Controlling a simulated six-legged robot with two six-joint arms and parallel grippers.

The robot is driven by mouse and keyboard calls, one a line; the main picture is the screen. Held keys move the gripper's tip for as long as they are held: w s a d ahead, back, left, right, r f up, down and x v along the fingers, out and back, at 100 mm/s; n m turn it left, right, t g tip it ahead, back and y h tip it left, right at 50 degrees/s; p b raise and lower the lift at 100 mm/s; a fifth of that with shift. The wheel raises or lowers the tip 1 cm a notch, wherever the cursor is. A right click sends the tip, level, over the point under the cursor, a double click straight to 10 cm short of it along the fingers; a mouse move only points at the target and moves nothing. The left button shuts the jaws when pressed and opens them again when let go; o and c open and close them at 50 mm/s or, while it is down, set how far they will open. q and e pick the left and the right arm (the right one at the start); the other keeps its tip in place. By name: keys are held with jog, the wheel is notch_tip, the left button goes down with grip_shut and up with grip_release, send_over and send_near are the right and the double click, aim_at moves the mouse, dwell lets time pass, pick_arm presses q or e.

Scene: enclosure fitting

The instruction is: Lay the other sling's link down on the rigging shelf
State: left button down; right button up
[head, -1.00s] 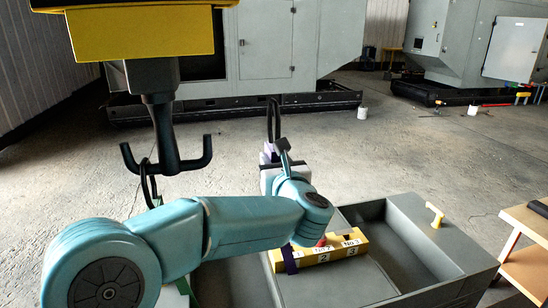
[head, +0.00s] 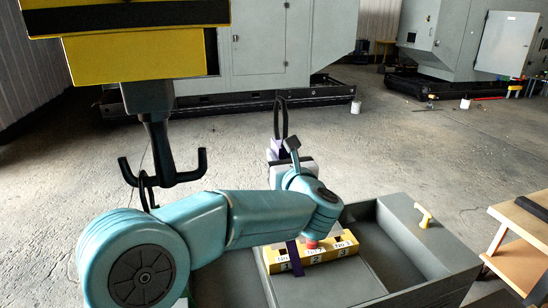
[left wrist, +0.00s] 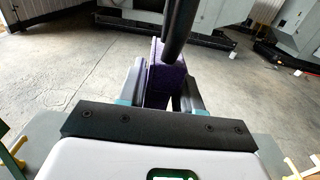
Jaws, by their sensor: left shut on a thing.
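My left gripper (head: 280,155) is shut on a purple sling (head: 275,149), held up beyond the grey tray. The sling's black link (head: 281,118) stands upright above the fingers as a tall narrow loop. In the left wrist view, the purple sling (left wrist: 166,82) sits between the two fingers, and the black link (left wrist: 179,35) rises past it. Another black link (head: 147,190) hangs on the left prong of the dark double hook (head: 160,175). A wooden shelf unit (head: 525,232) at the right edge may be the rigging shelf. My right gripper is not in view.
A grey open tray (head: 440,245) holds a yellow block (head: 325,252) with numbered labels and a purple strap across it. A yellow handle (head: 425,217) is on the tray's right part. Large grey cabinets (head: 290,45) stand behind. Concrete floor between is mostly clear.

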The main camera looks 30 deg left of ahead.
pick_arm(q)
jog(key=w+d+p, duration=0.1)
jog(key=w+d, duration=0.3)
jog(key=shift+w+d+r, duration=0.15)
jog(key=shift+d+r, duration=0.15)
jog(key=shift+r, duration=0.15)
dwell(0.3)
jog(key=shift+w+a+f, duration=0.1)
jog(key=shift+w, duration=0.05)
dwell(0.4)
dwell(0.5)
